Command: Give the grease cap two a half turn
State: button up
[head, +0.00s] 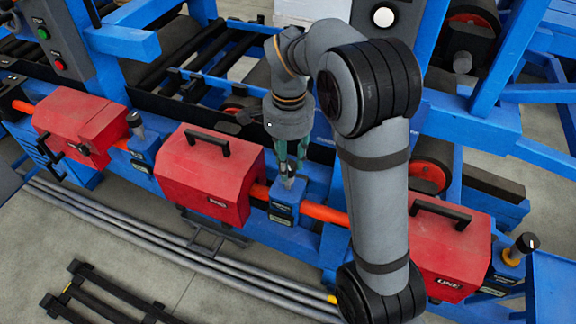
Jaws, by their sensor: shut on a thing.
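Several blue bearing blocks with dark caps stand along the orange shaft. The middle block (284,205) sits between two red covers, and its grease cap (288,183) is mostly hidden by my gripper. My gripper (290,170) points down from above with its greenish fingers around this cap and is shut on it. Another cap (135,121) stands upright on the left block (144,150). A cap (526,242) with a pale mark on top stands at the far right. The block labels are too small to read.
Red covers with black handles stand at the left (82,125), centre (205,178) and right (450,250). Blue machine frame and rollers lie behind. Grey pipes (150,240) run along the front, and a black rack (105,300) lies on the floor at lower left.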

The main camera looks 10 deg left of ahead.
jog(key=m+b, duration=0.2)
jog(key=m, duration=0.2)
jog(key=shift+f, duration=0.15)
jog(key=shift+a+m+b, duration=0.1)
jog(key=shift+m+b, duration=0.6)
jog(key=shift+m, duration=1)
jog(key=o, duration=1.1)
jog(key=shift+o, duration=0.2)
jog(key=shift+r, duration=0.2)
notch_tip(320, 180, up, 12)
jog(key=shift+s, duration=0.1)
